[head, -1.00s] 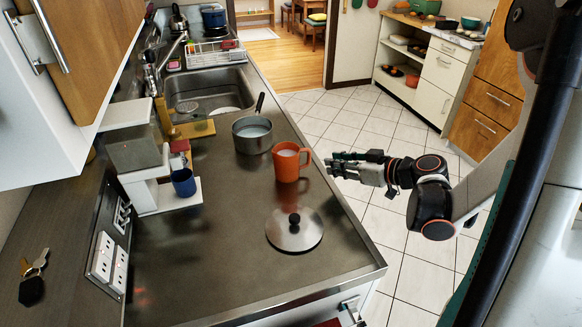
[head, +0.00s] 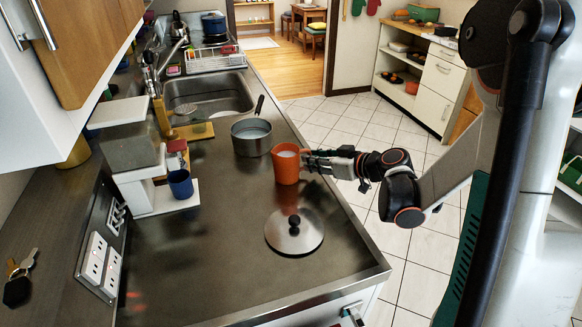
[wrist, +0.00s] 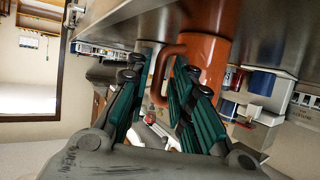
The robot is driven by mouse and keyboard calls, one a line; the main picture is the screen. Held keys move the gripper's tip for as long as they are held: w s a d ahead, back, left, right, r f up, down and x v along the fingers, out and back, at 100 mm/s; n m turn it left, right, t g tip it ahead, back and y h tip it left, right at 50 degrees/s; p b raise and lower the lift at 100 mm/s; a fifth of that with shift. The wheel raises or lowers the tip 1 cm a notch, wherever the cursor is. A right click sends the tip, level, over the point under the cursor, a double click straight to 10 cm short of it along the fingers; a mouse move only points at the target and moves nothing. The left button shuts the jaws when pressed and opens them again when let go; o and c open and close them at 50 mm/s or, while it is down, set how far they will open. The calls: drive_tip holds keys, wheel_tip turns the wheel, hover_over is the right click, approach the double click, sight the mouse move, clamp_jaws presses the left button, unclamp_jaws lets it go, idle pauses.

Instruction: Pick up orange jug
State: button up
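The orange jug (head: 285,168) stands upright on the grey counter, right of the saucepan, with something pale inside. My gripper (head: 308,160) is at the jug's right side, where the handle is, and its fingers partly hide the handle in the head view. The fingers are spread with a gap around the handle. I cannot tell whether either finger touches it.
A saucepan (head: 251,140) stands left of and behind the jug. A lid with a black knob (head: 294,229) lies in front of it. A blue mug (head: 180,184) sits on a white stand at left. The counter's right edge is close beside the jug. The front counter is mostly clear.

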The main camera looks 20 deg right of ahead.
clamp_jaws()
drive_tip(key=shift+r, duration=0.25)
